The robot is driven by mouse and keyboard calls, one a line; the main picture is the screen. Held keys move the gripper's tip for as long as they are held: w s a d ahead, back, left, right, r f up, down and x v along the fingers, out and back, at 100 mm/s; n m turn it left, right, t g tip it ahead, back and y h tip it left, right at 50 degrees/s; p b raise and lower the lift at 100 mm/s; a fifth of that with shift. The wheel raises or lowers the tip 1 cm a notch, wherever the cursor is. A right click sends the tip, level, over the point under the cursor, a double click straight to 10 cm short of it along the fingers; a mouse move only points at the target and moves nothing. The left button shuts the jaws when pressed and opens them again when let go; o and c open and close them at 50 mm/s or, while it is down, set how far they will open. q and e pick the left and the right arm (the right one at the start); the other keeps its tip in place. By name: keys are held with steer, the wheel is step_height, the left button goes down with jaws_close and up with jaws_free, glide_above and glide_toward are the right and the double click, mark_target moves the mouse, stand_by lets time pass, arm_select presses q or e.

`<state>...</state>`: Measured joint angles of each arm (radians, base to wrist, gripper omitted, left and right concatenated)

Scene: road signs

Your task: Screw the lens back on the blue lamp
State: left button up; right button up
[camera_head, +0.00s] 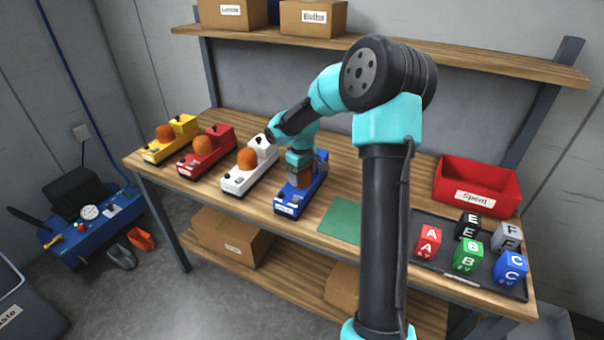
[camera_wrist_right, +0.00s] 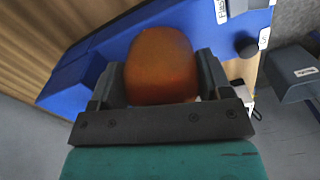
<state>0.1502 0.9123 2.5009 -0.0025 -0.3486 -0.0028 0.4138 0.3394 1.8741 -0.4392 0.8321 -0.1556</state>
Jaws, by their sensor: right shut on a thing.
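The blue lamp (camera_head: 288,204) stands on the workbench, at the right end of a row of lamps. Its orange lens (camera_head: 304,180) is between the fingers of my right gripper (camera_head: 302,174), which points down over the lamp. In the right wrist view the fingers (camera_wrist_right: 160,82) are shut on the sides of the lens (camera_wrist_right: 160,58), with the blue lamp body (camera_wrist_right: 80,75) behind it. The lens is at the lamp's top; whether it touches its seat is hidden. My left gripper is not in view.
White (camera_head: 238,182), red (camera_head: 198,163) and yellow (camera_head: 160,148) lamps with orange lenses stand to the left. A green mat (camera_head: 342,221) lies to the right. Farther right are a red Spent bin (camera_head: 478,187) and a dark tray (camera_head: 435,258) with several lettered blocks.

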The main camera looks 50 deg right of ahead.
steer(key=shift+r+m, duration=0.1)
steer(key=shift+m, duration=1.8)
steer(key=shift+a, duration=0.1)
steer(key=shift+m, duration=0.9)
steer(key=o, duration=1)
steer(key=shift+c, duration=0.2)
step_height(320, 180, up, 17)
steer(key=shift+r, duration=0.15)
